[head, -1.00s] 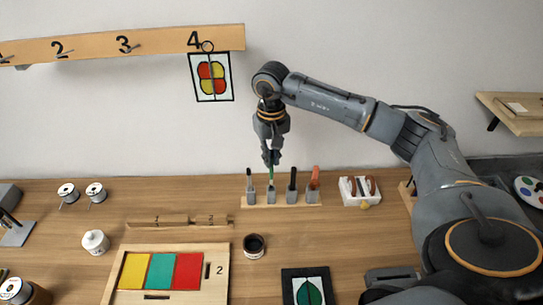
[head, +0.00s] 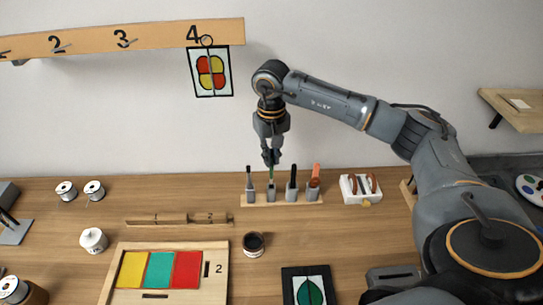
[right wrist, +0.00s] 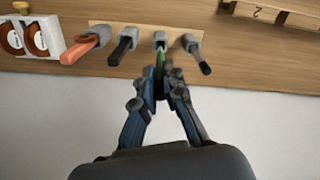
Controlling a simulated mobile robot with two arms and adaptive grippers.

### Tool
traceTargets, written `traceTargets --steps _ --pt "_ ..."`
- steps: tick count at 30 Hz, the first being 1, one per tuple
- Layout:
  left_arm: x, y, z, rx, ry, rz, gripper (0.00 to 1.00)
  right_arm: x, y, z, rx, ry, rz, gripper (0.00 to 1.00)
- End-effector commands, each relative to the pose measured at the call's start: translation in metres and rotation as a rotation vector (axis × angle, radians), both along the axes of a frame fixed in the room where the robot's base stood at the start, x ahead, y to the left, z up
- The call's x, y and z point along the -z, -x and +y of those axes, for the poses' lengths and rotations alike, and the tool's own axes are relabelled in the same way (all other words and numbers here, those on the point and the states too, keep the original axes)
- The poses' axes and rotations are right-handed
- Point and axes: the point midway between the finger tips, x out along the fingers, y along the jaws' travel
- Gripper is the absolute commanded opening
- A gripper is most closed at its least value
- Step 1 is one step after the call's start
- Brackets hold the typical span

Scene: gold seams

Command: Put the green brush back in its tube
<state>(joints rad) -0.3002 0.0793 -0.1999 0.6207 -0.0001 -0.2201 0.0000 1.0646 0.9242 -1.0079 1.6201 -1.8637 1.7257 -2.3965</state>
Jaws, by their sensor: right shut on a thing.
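The green brush (head: 271,173) stands upright in line with the second grey tube (head: 271,194) from the left in the rack (head: 258,204). My right gripper (head: 271,161) is shut on the upper part of the green brush, above that tube. In the right wrist view the fingers (right wrist: 160,88) close around the green brush (right wrist: 160,60), and its far end meets the grey tube (right wrist: 160,40). How deep it sits in the tube is hidden. My left gripper is not in view.
Dark brushes (head: 250,176) (head: 293,178) and an orange-handled one (head: 315,174) stand in the neighbouring tubes. A white tray (head: 352,199) is to the right.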

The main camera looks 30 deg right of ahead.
Motion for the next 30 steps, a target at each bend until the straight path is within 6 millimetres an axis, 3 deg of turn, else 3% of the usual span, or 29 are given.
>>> traceTargets --steps 30 --pt "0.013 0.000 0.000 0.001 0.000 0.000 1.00 0.014 0.000 0.000 0.000 0.000 0.000 0.00"
